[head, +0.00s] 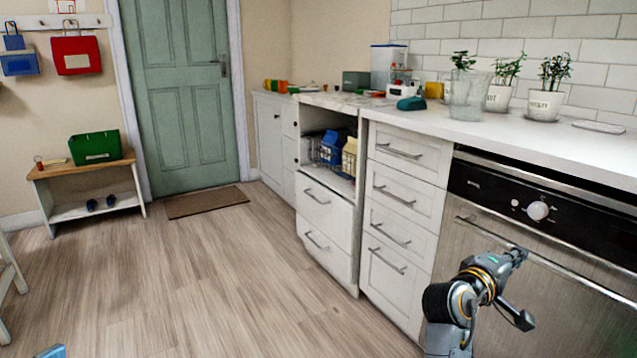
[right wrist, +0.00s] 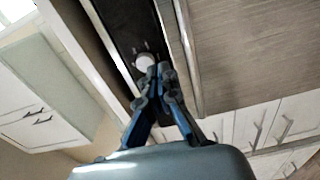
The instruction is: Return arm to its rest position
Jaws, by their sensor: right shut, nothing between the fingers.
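My right arm (head: 465,300) comes in at the lower right of the head view, in front of the dishwasher (head: 490,235). It is bent and raised. In the right wrist view my right gripper (right wrist: 160,75) has its fingertips together with nothing between them. The fingertips appear close to the dishwasher's round knob (right wrist: 145,62) in that picture; I cannot tell the distance. My left gripper does not show clearly; only a small blue piece (head: 50,351) shows at the bottom left edge of the head view, and I cannot tell what it is.
White drawers (head: 400,210) and a long counter (head: 430,118) run along the right. Potted plants (head: 546,103) and a glass vase (head: 468,95) stand on it. A small bench (head: 90,180) with a green crate (head: 95,147) stands at left. The wooden floor (head: 220,290) is clear.

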